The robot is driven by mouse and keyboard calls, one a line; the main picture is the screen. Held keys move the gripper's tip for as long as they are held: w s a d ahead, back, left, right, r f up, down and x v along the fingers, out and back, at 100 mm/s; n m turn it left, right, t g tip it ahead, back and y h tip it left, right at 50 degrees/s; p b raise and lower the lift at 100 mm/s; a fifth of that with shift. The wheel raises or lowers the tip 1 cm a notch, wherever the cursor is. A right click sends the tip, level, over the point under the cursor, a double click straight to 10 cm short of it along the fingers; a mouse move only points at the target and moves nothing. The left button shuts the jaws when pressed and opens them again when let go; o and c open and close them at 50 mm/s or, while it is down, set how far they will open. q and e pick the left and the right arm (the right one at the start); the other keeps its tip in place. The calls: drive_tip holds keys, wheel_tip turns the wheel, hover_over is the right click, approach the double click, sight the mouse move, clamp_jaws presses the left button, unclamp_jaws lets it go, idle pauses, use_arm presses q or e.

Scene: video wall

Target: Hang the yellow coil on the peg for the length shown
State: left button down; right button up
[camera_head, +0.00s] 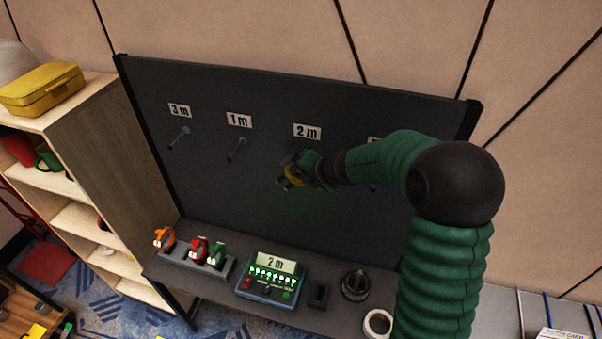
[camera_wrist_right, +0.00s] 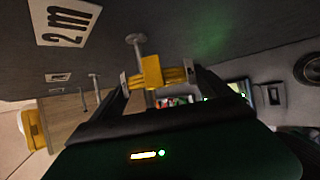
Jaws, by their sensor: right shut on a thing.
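The yellow coil (camera_head: 294,175) is in my right gripper (camera_head: 302,172), up at the dark board just below the "2 m" label (camera_head: 307,131). In the right wrist view the yellow coil (camera_wrist_right: 153,73) sits between the two fingers, which are shut on it. A metal peg (camera_wrist_right: 136,42) shows right at the coil there; I cannot tell whether the coil is around it or only beside it. The tester (camera_head: 272,280) on the ledge reads "2 m" on its display (camera_head: 277,262). My left gripper is not in view.
Pegs under "3 m" (camera_head: 179,137) and "1 m" (camera_head: 237,149) are empty. A fourth label is mostly behind my right arm. Orange, red and green coils (camera_head: 217,254) stand in a rack on the ledge. A white tape roll (camera_head: 378,323) lies at right. A shelf stands at left.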

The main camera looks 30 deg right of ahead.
drive_tip(key=o, duration=1.3)
drive_tip(key=shift+d, duration=0.15)
